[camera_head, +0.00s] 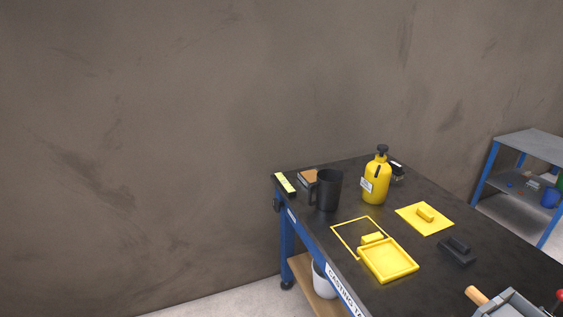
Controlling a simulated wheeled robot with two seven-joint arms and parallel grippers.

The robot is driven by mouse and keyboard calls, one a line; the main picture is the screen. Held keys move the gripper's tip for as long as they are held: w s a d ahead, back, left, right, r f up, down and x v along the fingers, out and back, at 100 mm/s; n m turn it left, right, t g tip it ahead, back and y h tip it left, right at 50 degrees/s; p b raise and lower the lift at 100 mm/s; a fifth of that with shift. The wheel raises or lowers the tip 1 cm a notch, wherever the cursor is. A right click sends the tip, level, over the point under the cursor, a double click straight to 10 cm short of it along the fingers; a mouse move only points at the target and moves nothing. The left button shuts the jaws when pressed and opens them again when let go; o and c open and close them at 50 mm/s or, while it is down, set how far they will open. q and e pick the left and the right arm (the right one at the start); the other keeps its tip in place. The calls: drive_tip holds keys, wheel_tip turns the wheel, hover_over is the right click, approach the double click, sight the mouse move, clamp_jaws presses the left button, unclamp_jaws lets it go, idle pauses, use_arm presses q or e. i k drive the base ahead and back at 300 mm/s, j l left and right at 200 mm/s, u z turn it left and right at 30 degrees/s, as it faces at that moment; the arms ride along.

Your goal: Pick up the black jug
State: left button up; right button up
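The black jug (328,190) stands upright near the far left end of the dark-topped casting table (477,220). Its handle points left in the head view. No part of my left or right gripper shows in this view.
A yellow bottle with a black cap (376,182) stands right of the jug. A small yellow-and-black item (285,183) lies at the left edge. A shelf (530,146) stands at right.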

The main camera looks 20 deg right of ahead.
sight(328, 183)
drive_tip(key=i, duration=1.25)
drive_tip(key=i+j, duration=0.1)
drive_tip(key=i, duration=1.15)
drive_tip(key=l+z, duration=0.05)
